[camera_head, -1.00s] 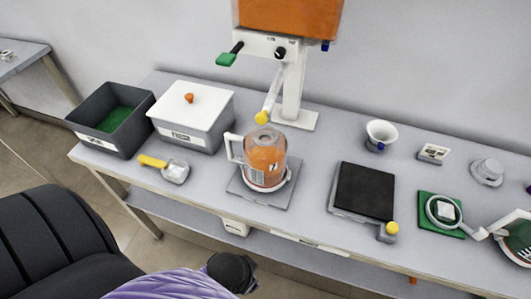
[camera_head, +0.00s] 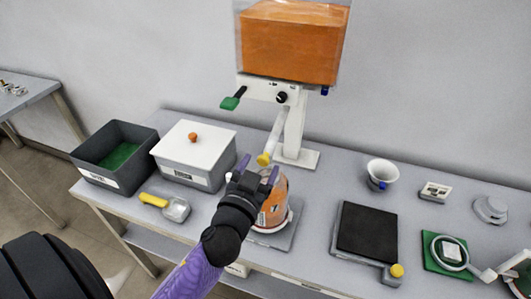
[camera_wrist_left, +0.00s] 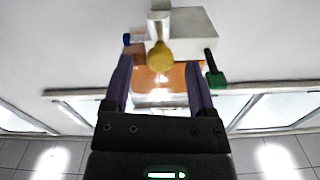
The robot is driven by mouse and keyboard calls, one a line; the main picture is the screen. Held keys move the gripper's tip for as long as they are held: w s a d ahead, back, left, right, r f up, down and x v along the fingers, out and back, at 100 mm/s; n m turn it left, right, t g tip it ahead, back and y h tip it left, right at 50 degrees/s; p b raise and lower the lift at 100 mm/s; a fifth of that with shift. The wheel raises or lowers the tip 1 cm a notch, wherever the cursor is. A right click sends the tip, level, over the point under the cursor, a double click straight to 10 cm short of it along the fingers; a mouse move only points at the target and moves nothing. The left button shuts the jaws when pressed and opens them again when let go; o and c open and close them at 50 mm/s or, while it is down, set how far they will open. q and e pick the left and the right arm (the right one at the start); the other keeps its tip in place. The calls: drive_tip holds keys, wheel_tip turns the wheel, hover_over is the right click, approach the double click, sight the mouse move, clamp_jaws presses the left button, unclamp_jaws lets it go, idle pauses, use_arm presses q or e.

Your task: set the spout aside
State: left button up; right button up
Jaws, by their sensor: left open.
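The spout (camera_head: 275,134), a slanted white tube with a yellow tip (camera_head: 263,160), hangs from the front of the dispenser (camera_head: 272,90) with its orange-filled clear hopper. In the left wrist view the spout's yellow tip (camera_wrist_left: 160,58) appears between the two fingers. My left gripper (camera_head: 259,168) is open, its fingers pointing up just below the tip; it also shows in the left wrist view (camera_wrist_left: 158,63). I cannot tell whether it touches the spout. The orange-filled jug (camera_head: 276,207) stands below on a grey plate, partly hidden by my gripper. My right gripper is not in view.
A green lever (camera_head: 231,101) juts from the dispenser's left. A dark open bin (camera_head: 92,172), a white-lidded box (camera_head: 190,165) and a yellow-handled scoop (camera_head: 165,204) stand left. A black-topped scale (camera_head: 367,232) and a white cup (camera_head: 381,173) stand right.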

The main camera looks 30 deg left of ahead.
sight(276, 132)
use_arm(q)
drive_tip(key=x, duration=0.4)
clamp_jaws()
idle(1.4)
